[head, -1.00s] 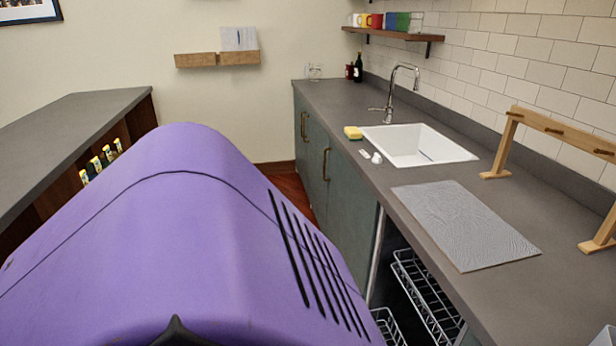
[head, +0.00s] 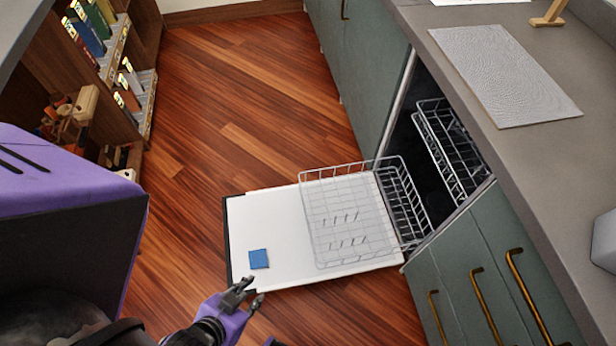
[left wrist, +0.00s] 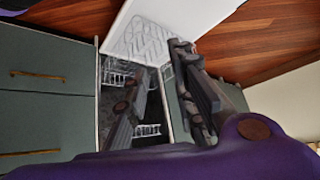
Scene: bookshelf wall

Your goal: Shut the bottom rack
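The bottom rack (head: 340,215) is a white wire basket, pulled out over the lowered white dishwasher door (head: 270,220). Its back end reaches the dishwasher opening. It looks empty. The upper rack (head: 447,145) sits inside the dark cavity under the counter. My left gripper (head: 249,292) is open and empty near the front corner of the door, apart from the rack. In the left wrist view its two fingers (left wrist: 165,95) are spread, with the bottom rack (left wrist: 140,40) and the open door beyond them. My right gripper is not clearly seen.
A blue square (head: 258,259) lies on the door near its outer edge. Green cabinets with brass handles (head: 477,298) stand right of the dishwasher. A bookshelf (head: 125,75) is on the left. The wooden floor (head: 225,110) between is clear.

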